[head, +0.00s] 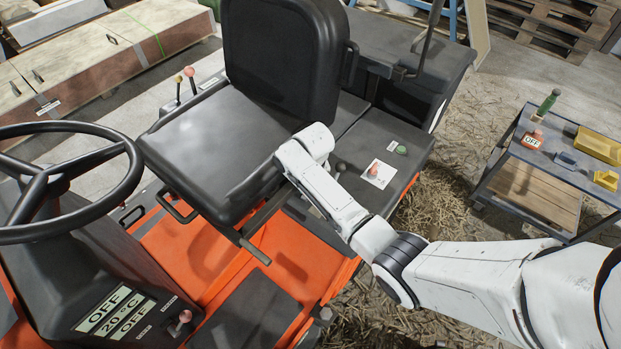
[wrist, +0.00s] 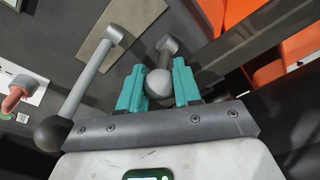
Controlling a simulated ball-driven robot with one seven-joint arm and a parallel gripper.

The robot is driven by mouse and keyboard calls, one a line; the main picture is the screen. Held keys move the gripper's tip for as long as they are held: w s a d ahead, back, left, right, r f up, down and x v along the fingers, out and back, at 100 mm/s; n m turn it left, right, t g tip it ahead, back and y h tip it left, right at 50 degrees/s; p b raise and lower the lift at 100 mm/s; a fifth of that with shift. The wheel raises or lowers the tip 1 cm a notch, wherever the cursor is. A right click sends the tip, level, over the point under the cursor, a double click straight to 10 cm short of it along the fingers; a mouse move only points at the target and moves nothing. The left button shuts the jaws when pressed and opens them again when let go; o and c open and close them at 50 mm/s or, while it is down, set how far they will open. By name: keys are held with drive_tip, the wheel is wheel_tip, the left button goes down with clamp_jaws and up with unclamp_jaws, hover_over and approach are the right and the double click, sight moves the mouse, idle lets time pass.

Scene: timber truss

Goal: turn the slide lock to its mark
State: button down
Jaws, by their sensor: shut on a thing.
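In the wrist view my gripper (wrist: 159,90) is shut with its teal fingers on either side of a lever's grey ball knob (wrist: 159,83). The lever's short grey arm (wrist: 167,48) runs up behind the knob to a pivot on a dark panel. Left of it stands a second, longer grey lever (wrist: 90,78) with a black ball knob (wrist: 52,133), apart from the fingers. No label shows which lever is the slide lock, and I see no mark beside the held one. In the head view my arm hides the gripper and the held knob.
A black seat (head: 215,135) and a steering wheel (head: 60,185) flank the orange floor (head: 195,250). A red knob (head: 374,170) on a white plate and a green knob (head: 401,149) stand right of my wrist. A tool cart (head: 560,165) is at the right.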

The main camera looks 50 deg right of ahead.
drive_tip(key=shift+a+r+h, duration=0.1)
drive_tip(key=shift+a+h, duration=0.55)
drive_tip(key=shift+h, duration=0.25)
drive_tip(key=h, duration=0.1)
drive_tip(key=a+h+b, duration=0.1)
drive_tip(key=shift+a+f+h, duration=0.1)
drive_tip(key=shift+f+h, duration=0.15)
drive_tip(key=shift+h, duration=0.05)
drive_tip(key=h+b, duration=0.1)
drive_tip(key=a+h+b, duration=0.1)
drive_tip(key=h+b, duration=0.1)
drive_tip(key=shift+a+f+n, duration=0.15)
drive_tip(key=shift+f+n, duration=0.05)
drive_tip(key=shift+n, duration=0.1)
drive_tip(key=shift+a+t+h+b, duration=0.3)
drive_tip(key=shift+h+b, duration=0.4)
drive_tip(key=shift+b, duration=0.2)
drive_tip(key=shift+r, duration=0.1)
drive_tip(key=c, duration=1.1)
unclamp_jaws()
drive_tip(key=v, duration=1.1)
